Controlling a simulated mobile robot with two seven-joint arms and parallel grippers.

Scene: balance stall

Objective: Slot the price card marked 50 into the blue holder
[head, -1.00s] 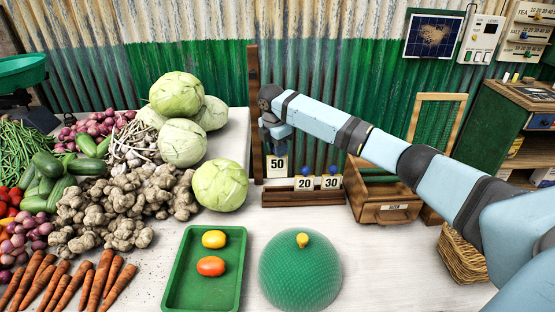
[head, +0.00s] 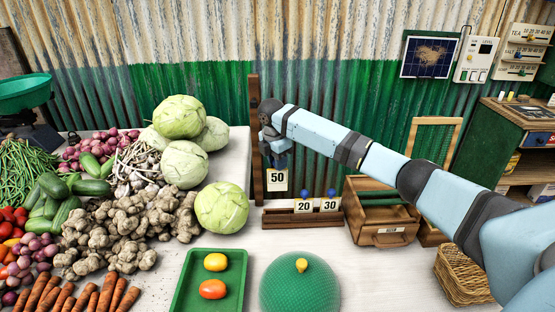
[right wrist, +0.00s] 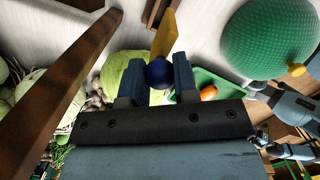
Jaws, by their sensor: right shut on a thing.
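The price card marked 50 (head: 277,180) is white with black digits and hangs upright below my right gripper (head: 275,155). My right gripper is shut on the card's blue round knob, which sits between the fingers in the right wrist view (right wrist: 158,72). The card's yellowish plate (right wrist: 165,36) sticks out beyond it there. The card hangs above and left of the cards 20 (head: 303,206) and 30 (head: 328,205), apart from them. Those stand in a brown wooden rack (head: 285,221). I cannot make out a blue holder.
A wooden post (head: 255,140) rises just left of the card. A wooden drawer box (head: 390,236) stands right of the rack. A cabbage (head: 221,207), a green tray (head: 190,290) and a green dome (head: 300,285) are nearer. Counter between rack and dome is clear.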

